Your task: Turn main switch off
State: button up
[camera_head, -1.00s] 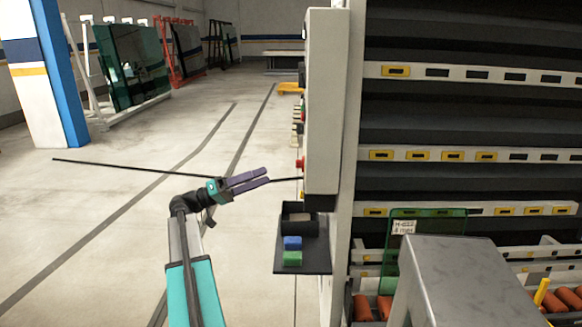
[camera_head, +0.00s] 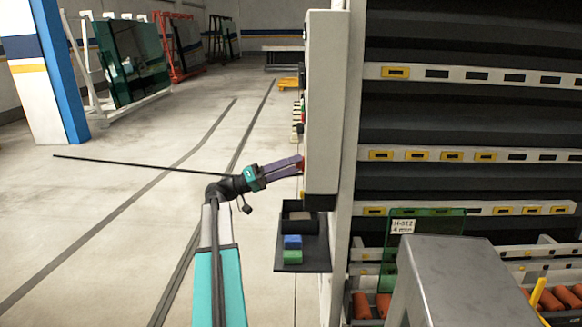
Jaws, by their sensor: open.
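The control cabinet (camera_head: 327,100) is a tall pale box seen nearly edge-on, with its front facing left. A red switch knob (camera_head: 301,163) sticks out low on that front, mostly hidden by my fingers. My gripper (camera_head: 298,166) is open, its purple fingers pointing right with their tips at the red knob, one finger above the other. I cannot tell whether the fingers touch the knob or stand around it. Several smaller buttons (camera_head: 297,115) show higher on the front, too small to read.
A dark shelf (camera_head: 312,264) below the cabinet holds a blue block (camera_head: 292,242) and a green block (camera_head: 291,257). The washer (camera_head: 460,130) stands right of the cabinet. A grey metal box (camera_head: 450,280) is at the lower right. The floor on the left is open.

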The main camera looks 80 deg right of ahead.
jog(key=c, duration=0.9)
jog(key=shift+a, duration=0.1)
jog(key=shift+c, duration=0.8)
jog(key=shift+r, duration=0.1)
